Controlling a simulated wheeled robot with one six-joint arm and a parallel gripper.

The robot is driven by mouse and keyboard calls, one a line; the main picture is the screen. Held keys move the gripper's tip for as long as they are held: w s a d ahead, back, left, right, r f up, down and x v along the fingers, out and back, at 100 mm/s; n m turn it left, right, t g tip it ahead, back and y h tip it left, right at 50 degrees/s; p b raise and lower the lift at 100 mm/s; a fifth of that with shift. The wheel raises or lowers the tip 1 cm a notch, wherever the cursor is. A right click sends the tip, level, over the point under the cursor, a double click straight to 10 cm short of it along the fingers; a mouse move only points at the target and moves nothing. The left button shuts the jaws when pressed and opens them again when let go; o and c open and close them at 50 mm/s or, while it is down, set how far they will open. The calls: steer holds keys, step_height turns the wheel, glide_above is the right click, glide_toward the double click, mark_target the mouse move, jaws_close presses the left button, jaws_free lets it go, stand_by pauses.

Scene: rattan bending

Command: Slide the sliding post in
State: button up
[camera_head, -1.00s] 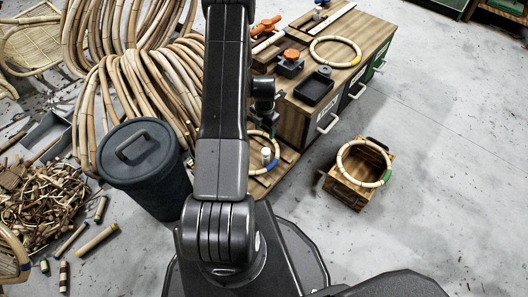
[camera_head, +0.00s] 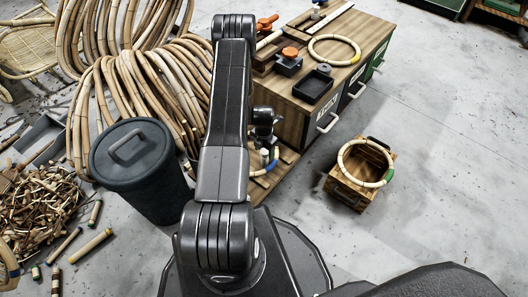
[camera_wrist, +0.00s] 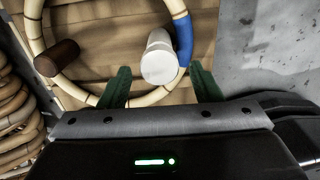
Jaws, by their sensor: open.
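A white round-topped post (camera_wrist: 158,62) stands on a slatted wooden board (camera_wrist: 105,18), inside a rattan ring (camera_wrist: 36,45) with a blue band. A dark brown post (camera_wrist: 58,57) lies across the ring's left side in the wrist view; whether they touch is unclear. My gripper (camera_wrist: 159,75) is open, with its green fingers on either side of the white post's near end and apart from it. In the head view, my gripper (camera_head: 263,125) is above the board (camera_head: 286,160), hiding the posts and most of the ring (camera_head: 268,168). Which post slides cannot be told.
A wooden bench (camera_head: 335,90) with a black tray (camera_head: 314,86) and another ring (camera_head: 334,38) stands behind. A crate (camera_head: 345,194) bearing a ring (camera_head: 388,176) is at right. A dark bin (camera_head: 135,165) and rattan coils (camera_head: 150,85) crowd the left.

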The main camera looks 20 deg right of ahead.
steer(key=shift+f, duration=0.2)
steer(key=shift+c, duration=0.2)
jaws_close()
steer(key=w+a+b, duration=0.3)
steer(key=w+a, duration=0.2)
steer(key=w, duration=0.4)
steer(key=shift+w+a+b, duration=0.15)
steer(key=shift+w+b, duration=0.1)
steer(key=shift+b, duration=0.15)
steer(key=shift+r, duration=0.1)
steer(key=shift+o, duration=0.2)
jaws_free()
steer(key=shift+a, duration=0.15)
step_height(320, 180, up, 14)
steer(key=p, duration=0.4)
